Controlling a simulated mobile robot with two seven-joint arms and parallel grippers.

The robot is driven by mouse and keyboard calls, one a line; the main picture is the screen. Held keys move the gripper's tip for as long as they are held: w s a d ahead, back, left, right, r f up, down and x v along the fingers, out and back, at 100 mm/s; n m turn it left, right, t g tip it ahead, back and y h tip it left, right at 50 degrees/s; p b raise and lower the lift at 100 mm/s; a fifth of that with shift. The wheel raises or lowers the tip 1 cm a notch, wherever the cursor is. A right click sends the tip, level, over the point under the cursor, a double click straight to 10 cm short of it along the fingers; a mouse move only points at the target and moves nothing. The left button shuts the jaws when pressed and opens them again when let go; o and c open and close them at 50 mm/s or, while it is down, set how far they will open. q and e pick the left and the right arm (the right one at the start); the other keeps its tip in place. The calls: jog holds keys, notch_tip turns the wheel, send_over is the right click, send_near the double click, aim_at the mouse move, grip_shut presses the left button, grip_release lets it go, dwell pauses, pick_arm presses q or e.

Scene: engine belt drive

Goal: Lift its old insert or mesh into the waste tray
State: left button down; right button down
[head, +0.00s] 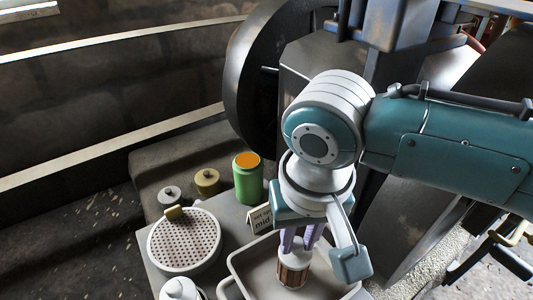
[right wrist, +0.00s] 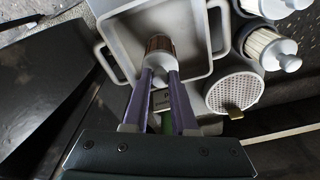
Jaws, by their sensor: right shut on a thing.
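My right gripper (head: 304,238) points down with its purple fingers shut on the top of a small cylindrical insert (head: 293,274). The insert has a pale cap and a brown, ribbed or mesh-like body. It is upright within the outline of the grey waste tray (head: 262,264) in the head view. In the right wrist view the fingers (right wrist: 160,78) hold the insert (right wrist: 159,45) against the view of the tray's floor (right wrist: 188,25). I cannot tell whether the insert touches the floor. The tray looks otherwise empty. My left gripper is not in view.
A round perforated strainer (head: 185,245) with a tan tab stands left of the tray. A green can (head: 248,180) with an orange top and a small lettered sign (head: 262,218) stand behind it. Pale pleated filters (right wrist: 268,47) are beside the tray. Dark machinery stands behind.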

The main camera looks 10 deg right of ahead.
jog(key=shift+f, duration=0.25)
jog(key=c, duration=0.8)
grip_release()
jog(key=shift+o, duration=0.8)
notch_tip(320, 180, up, 14)
jog(key=p, duration=1.6)
